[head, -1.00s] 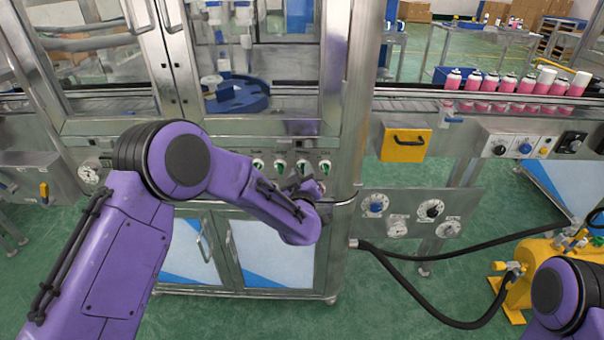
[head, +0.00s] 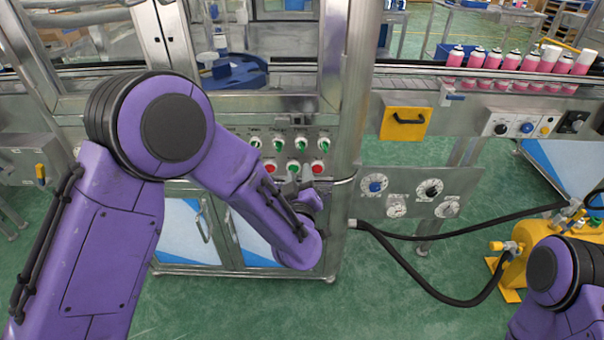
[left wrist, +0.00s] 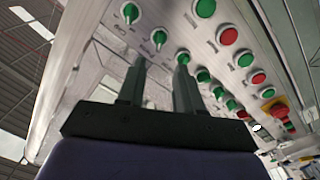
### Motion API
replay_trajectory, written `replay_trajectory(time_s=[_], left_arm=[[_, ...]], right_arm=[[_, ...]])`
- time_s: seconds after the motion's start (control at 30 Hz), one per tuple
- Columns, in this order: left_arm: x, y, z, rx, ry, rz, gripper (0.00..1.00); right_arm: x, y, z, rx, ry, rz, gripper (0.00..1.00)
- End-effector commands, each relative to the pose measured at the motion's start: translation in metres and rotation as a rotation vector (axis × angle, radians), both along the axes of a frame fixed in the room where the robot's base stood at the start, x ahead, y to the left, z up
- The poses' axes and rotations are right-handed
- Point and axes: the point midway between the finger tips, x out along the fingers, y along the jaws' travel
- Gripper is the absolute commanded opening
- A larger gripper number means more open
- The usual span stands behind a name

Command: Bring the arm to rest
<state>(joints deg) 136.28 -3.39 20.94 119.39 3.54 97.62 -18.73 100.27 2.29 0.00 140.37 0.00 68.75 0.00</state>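My left gripper (head: 299,173) is just in front of the control panel (head: 238,157) of the crimping machine, by the lower row of red buttons. In the left wrist view the two dark fingers (left wrist: 160,66) stand apart with nothing between them, pointing at the panel of green and red buttons (left wrist: 229,36). I cannot tell how wide the gap to the panel is. My left arm is bent, its elbow raised at the left of the head view. My right arm shows only at the lower right, and its gripper is out of view.
A conveyor (head: 430,83) carries pink spray cans (head: 493,59) at the right. A plate with gauges (head: 412,193) is right of the machine. A black hose (head: 416,280) runs to a yellow unit (head: 529,250) beside my right arm. Green floor (head: 375,305) is open in front.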

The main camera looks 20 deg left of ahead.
Motion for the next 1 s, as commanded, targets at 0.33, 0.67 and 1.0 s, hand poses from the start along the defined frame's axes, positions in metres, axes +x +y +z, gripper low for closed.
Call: replay_trajectory(time_s=[0.33, 0.67, 1.0], left_arm=[[-0.029, 0.009, -0.069, -0.033, 0.230, -0.100, 0.35], [-0.235, 0.096, -0.262, -0.030, 0.976, -0.059, 0.35], [-0.362, 0.132, -0.305, -0.004, 1.287, 0.010, 0.35]], right_arm=[[0.000, 0.000, 0.001, 0.000, 0.000, 0.000, 0.49], [0.000, 0.000, 0.007, 0.000, 0.000, 0.000, 0.49], [0.000, 0.000, 0.010, 0.000, 0.000, 0.000, 0.49]])
